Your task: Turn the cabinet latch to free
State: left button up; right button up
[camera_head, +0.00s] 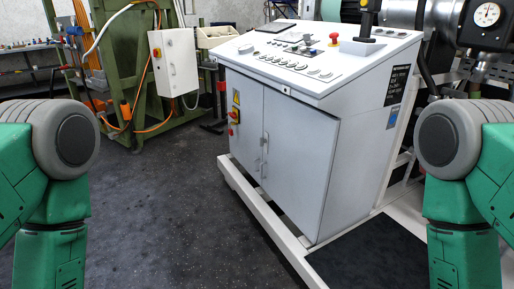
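A white-grey control cabinet (285,160) with two doors stands in the middle of the head view. A small latch handle (264,141) sits by the seam between the doors; it is too small to tell how it is turned. My arms show in green and grey at the left and right edges. Both arms hang down, well apart from the cabinet in the picture. My grippers are outside the frame.
The sloped console top (312,55) carries buttons and a red knob. A white base rail (262,222) runs along the cabinet's foot. A green machine frame (130,60) with a white box (174,62) stands at the back left. The dark floor (165,215) before the cabinet is clear.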

aim_at(262, 140)
jog(key=i+j+z, duration=0.1)
jog(key=z, duration=0.75)
jog(key=i+j+z, duration=0.2)
jog(key=j, duration=0.15)
jog(key=i+j+z, duration=0.2)
jog(key=j, duration=0.2)
jog(key=i+j+z, duration=0.2)
jog(key=j, duration=0.2)
jog(key=j+z, duration=0.2)
jog(key=j, duration=0.2)
jog(key=i+j+z, duration=0.2)
jog(key=j, duration=1.35)
